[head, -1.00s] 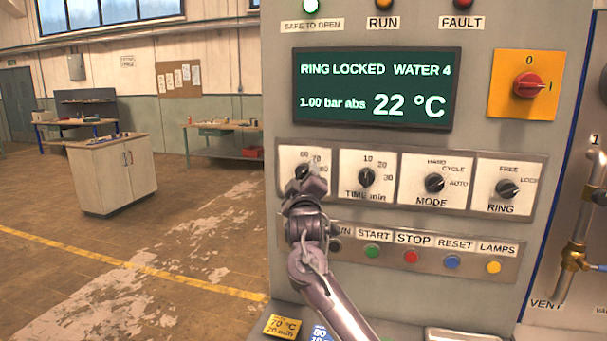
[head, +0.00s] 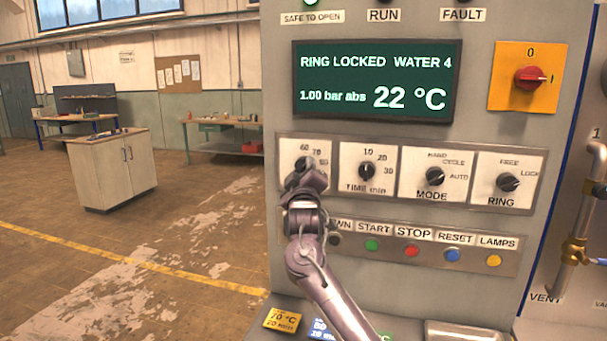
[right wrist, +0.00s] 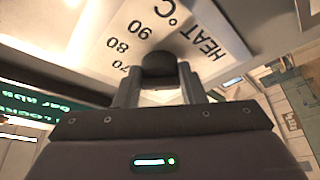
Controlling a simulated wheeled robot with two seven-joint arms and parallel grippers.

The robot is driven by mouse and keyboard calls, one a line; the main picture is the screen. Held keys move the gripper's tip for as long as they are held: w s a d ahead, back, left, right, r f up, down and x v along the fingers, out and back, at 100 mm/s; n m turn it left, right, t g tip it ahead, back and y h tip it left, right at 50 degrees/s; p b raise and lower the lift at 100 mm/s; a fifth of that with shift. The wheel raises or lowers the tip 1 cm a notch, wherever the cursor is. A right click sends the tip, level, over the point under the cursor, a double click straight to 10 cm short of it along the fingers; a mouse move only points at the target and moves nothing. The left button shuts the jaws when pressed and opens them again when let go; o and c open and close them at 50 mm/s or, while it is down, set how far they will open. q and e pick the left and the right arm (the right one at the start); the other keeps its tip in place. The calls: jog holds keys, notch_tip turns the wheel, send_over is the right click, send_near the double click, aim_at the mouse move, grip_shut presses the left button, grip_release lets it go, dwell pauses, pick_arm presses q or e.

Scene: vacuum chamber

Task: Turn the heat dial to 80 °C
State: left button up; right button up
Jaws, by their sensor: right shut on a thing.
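The heat dial (head: 301,164) is a dark round knob on a white plate at the left end of the control row. My right gripper (head: 308,173) reaches up to it and covers much of the plate. In the right wrist view the dial's dark knob (right wrist: 159,67) sits between the two fingers of my right gripper (right wrist: 157,88), which is shut on it. The marks 70, 80 and 90 and the words HEAT °C show on the plate around it. I cannot tell which mark the dial points to. The display (head: 376,83) reads 22 °C. My left gripper is out of view.
The time dial (head: 367,171) stands close right of my gripper, then the mode (head: 434,176) and ring (head: 508,182) dials. Coloured buttons such as the green start button (head: 372,245) lie below. A yellow card (head: 283,320) reads 70 °C.

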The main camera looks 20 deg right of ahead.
jog(key=m+b, duration=0.1)
jog(key=m+h+b, duration=0.1)
jog(key=m, duration=0.1)
jog(key=m+h+b, duration=0.1)
jog(key=shift+w+a+f+m, duration=0.1)
jog(key=shift+a+f+m, duration=0.1)
jog(key=shift+f+m, duration=0.2)
jog(key=shift+r+m+h+b, duration=0.15)
jog(key=shift+m+h+b, duration=1.05)
jog(key=shift+m, duration=1.3)
jog(key=shift+g+h, duration=0.3)
jog(key=o, duration=1)
jog(key=shift+a, duration=0.1)
jog(key=b+v, duration=0.2)
jog(key=v, duration=0.5)
jog(key=shift+s+a+b, duration=0.2)
jog(key=shift+s+b, duration=0.05)
jog(key=shift+b, duration=0.05)
